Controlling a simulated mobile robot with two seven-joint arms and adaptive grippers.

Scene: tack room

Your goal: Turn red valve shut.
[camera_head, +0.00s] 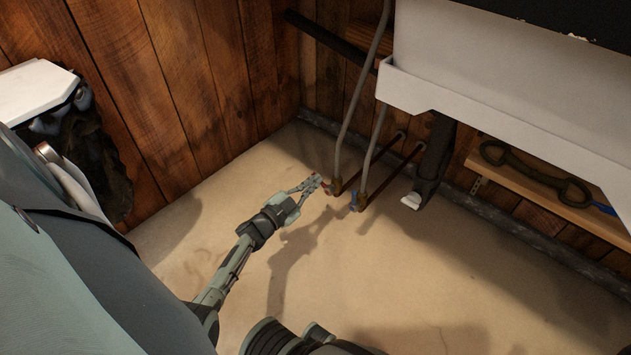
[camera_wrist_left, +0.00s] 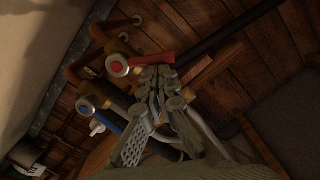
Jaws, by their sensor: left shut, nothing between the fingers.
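The red valve (camera_wrist_left: 153,58) has a red lever handle and a round red-centred cap on a brass fitting; in the head view only a small bit of red (camera_head: 326,186) shows beside my fingertips. My left gripper (camera_head: 317,182) is shut and empty, its tips right at the valve. In the left wrist view the gripper's fingertips (camera_wrist_left: 157,74) lie just below the red handle, overlapping its lower edge; whether they touch it I cannot tell. My right gripper is not in view.
A blue valve (camera_head: 355,201) stands close to the right on a parallel pipe; its blue handle (camera_wrist_left: 110,122) also shows in the wrist view. Grey pipes (camera_head: 352,100) rise to a white sink (camera_head: 480,95). A low shelf (camera_head: 540,190) is at right. The floor (camera_head: 400,270) in front is clear.

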